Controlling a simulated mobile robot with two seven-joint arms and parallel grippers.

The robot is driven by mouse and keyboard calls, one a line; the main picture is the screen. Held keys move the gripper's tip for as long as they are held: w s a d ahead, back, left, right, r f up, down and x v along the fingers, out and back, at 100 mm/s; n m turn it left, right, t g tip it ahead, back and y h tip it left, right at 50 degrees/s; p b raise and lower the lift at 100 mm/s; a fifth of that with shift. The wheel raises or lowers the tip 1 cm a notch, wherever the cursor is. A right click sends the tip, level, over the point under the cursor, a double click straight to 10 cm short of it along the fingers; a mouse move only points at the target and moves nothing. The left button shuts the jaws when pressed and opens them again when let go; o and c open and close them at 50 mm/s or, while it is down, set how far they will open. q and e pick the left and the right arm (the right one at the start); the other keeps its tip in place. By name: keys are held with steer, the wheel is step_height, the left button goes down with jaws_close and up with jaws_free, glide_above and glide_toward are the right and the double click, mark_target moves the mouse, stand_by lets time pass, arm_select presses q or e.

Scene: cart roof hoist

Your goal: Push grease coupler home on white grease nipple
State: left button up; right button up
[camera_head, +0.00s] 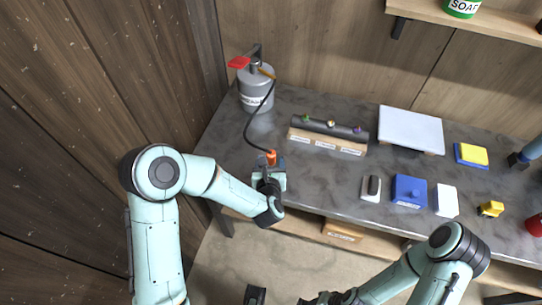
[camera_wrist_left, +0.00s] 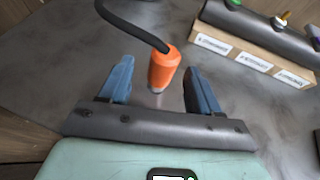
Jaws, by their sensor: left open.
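The orange grease coupler (camera_head: 271,157) stands on the grey bench at the end of a black hose. In the left wrist view the coupler (camera_wrist_left: 164,68) sits between the two blue fingers, with gaps on both sides. My left gripper (camera_head: 269,164) is open around it and not closed on it. The white grease nipple (camera_head: 331,124) is the middle one on a dark bar, with a brassy base in the left wrist view (camera_wrist_left: 282,18). A green nipple (camera_head: 306,118) is left of it, a purple one (camera_head: 357,130) right. My right gripper (camera_head: 322,299) is low at the bottom edge, its fingers unclear.
The dark bar rests on a labelled wooden block (camera_head: 327,143). A grey grease pot (camera_head: 256,91) with a red handle stands at the back left, feeding the hose. A white panel (camera_head: 410,130), a blue box (camera_head: 409,191) and small items lie to the right.

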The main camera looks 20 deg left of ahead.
mark_target(271, 154)
arm_select(q)
steer(key=p+x, duration=0.1)
steer(key=x, duration=0.4)
steer(key=shift+w+d+f+p, duration=0.1)
steer(key=shift+w+f+p, duration=0.05)
steer(key=shift+w+p, duration=0.15)
steer(key=shift+s, duration=0.15)
steer(key=shift+c, duration=0.9)
steer(key=c, duration=0.9)
